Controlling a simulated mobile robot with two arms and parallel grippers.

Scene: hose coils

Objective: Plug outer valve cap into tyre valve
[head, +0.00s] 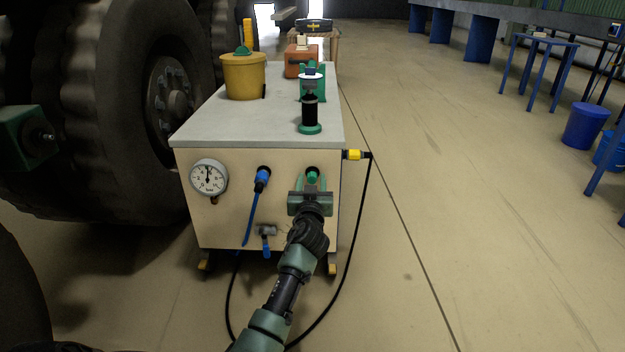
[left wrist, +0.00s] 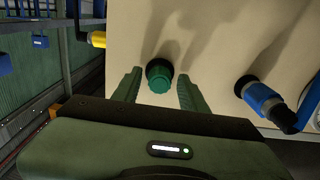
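A green round cap (head: 312,175) sits on a dark fitting on the front panel of the cart, at the right. It also shows in the left wrist view (left wrist: 159,79). My left gripper (head: 312,184) is in front of that panel, pointing at the cap. In the left wrist view its open fingers (left wrist: 158,88) stand one on each side of the cap, with narrow gaps showing, so it is not clamped. A large tyre (head: 125,110) stands to the left; I cannot make out a tyre valve on it.
The cart (head: 255,130) carries a gauge (head: 209,178), a blue hose connector (head: 262,179), a small tap (head: 267,232) and a yellow side connector (head: 354,155) with a hanging black hose (head: 357,225). A yellow pot (head: 244,77) stands on top.

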